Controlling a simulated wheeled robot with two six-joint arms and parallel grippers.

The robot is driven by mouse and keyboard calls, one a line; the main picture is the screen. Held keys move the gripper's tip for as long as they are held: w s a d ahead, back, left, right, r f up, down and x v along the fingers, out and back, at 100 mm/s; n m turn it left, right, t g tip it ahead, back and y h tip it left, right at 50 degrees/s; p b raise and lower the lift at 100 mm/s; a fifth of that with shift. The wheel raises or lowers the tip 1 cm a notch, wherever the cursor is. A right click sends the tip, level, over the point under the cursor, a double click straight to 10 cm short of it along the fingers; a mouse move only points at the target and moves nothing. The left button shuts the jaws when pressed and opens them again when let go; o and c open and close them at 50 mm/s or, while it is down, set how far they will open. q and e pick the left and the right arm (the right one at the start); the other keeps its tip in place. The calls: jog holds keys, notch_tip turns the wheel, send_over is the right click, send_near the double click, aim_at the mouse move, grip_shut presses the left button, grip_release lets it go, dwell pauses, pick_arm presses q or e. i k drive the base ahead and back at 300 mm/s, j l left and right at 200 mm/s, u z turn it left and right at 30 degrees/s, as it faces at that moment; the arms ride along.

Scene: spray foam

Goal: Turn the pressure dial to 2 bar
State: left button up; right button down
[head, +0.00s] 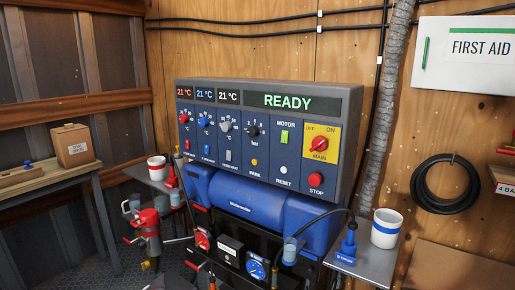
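The panel's display (288,102) reads READY in green. Three smaller displays at the upper left each read 21 °C. The red main switch (319,144) sits on a yellow plate at the right of the panel. Neither of my grippers shows in the head view, and nothing is seen touching the dial.
A red stop button (316,180), green motor switch (285,137) and grey knob (226,126) surround the dial. Side shelves hold a blue-striped white tub (386,228) and a red-striped one (157,168). The panel front looks clear.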

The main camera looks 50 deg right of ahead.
aim_at(253, 131)
jog(key=z, duration=1.55)
